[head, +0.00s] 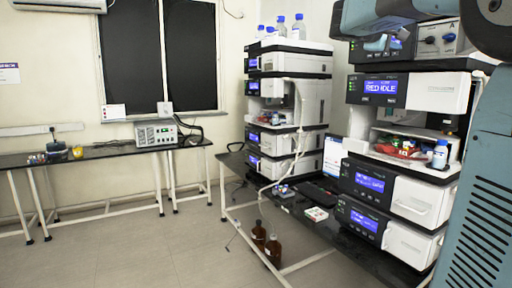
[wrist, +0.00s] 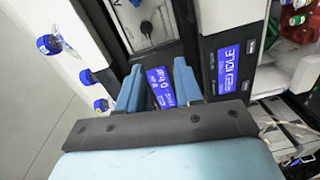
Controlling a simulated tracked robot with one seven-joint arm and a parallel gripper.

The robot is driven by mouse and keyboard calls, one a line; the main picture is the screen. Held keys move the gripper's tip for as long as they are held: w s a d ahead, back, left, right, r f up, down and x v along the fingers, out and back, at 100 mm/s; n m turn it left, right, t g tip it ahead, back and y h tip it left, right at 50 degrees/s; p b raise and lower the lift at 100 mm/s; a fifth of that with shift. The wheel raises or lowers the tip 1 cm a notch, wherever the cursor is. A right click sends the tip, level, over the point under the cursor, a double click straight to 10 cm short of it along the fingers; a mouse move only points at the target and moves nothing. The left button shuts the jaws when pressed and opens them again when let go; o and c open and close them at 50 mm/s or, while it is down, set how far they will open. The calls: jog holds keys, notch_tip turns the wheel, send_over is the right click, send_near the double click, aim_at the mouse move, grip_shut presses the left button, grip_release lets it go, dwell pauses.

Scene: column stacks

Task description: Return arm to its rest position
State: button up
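My arm shows at the right edge of the head view, with a large blue-grey link (head: 485,200) close to the camera. It is raised in front of the right column stack (head: 430,95). In the wrist view my gripper (wrist: 158,78) has its two blue fingers spread apart with nothing held between them. Behind the gap are the stack's dark front and a lit blue display. In the head view the hand is at the top right, over the upper part of the right stack. I cannot tell whether the fingers touch the stack.
A left column stack (head: 290,90) carries blue-capped bottles (head: 298,22). A red tray (head: 398,148) and a blue-capped bottle (head: 440,154) sit in the right stack's opening. Brown bottles (head: 273,249) stand under the black bench. The floor (head: 140,250) at left is clear.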

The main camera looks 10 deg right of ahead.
jog(key=s+a+f+m+y, duration=0.1)
jog(key=s+a+f+y, duration=0.4)
jog(key=f, duration=0.8)
jog(key=s+a+f+m+y, duration=0.1)
jog(key=s+a+f+y, duration=0.4)
jog(key=s+a+f, duration=0.6)
jog(key=s+a+f+m+g+y, duration=0.1)
jog(key=s+a+f+y, duration=0.5)
jog(key=s+f, duration=0.5)
notch_tip(320, 180, down, 4)
jog(key=shift+a, duration=1)
jog(key=shift+s, duration=0.1)
